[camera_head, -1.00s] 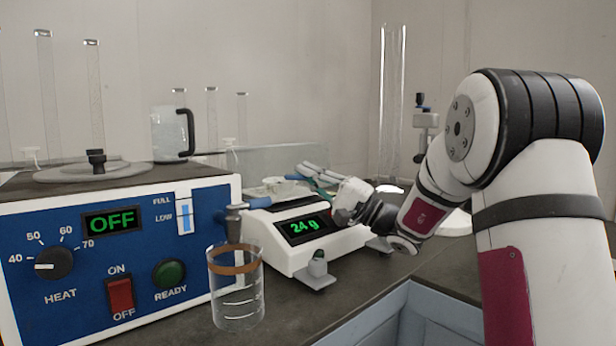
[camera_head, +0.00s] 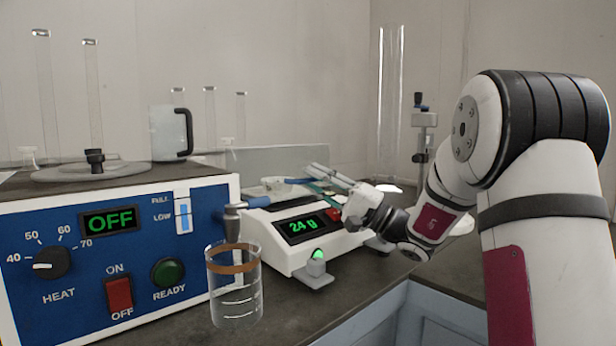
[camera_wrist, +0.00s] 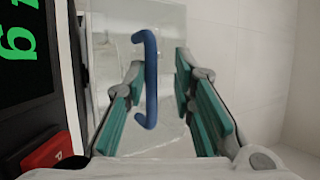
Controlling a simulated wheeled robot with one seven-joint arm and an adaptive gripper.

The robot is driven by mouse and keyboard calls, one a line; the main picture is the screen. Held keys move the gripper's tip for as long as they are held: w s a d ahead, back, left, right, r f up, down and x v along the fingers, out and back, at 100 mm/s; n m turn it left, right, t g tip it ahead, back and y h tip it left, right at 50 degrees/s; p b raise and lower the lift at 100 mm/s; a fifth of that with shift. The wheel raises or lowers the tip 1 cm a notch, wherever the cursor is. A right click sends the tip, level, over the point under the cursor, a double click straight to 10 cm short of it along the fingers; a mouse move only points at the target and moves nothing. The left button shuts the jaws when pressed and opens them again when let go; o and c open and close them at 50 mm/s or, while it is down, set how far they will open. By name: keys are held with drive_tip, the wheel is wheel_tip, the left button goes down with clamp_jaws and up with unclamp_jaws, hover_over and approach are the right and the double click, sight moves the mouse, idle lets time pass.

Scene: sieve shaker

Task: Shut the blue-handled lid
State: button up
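The white balance (camera_head: 285,259) has a green-lit display. A clear flat lid (camera_head: 283,158) stands tilted up at its back. Its blue handle (camera_head: 301,181) is partly hidden by my fingers in the head view. In the wrist view the blue handle (camera_wrist: 151,80) is a long bar on the clear lid (camera_wrist: 207,25). My gripper (camera_head: 318,178) is over the balance's right side. In the wrist view my gripper (camera_wrist: 158,78) is open, with its teal finger pads on either side of the handle. I see gaps beside it; contact and depth are unclear.
A glass beaker (camera_head: 235,300) with a brown band stands in front of the balance. A blue heater unit (camera_head: 118,255) fills the left. A tall glass cylinder (camera_head: 389,110) and a stand (camera_head: 423,130) are behind. A red button (camera_wrist: 47,152) is on the balance's right front.

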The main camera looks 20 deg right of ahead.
drive_tip(key=v, duration=0.5)
drive_tip(key=shift+d+r, duration=0.1)
drive_tip(key=shift+s, duration=0.1)
idle(0.3)
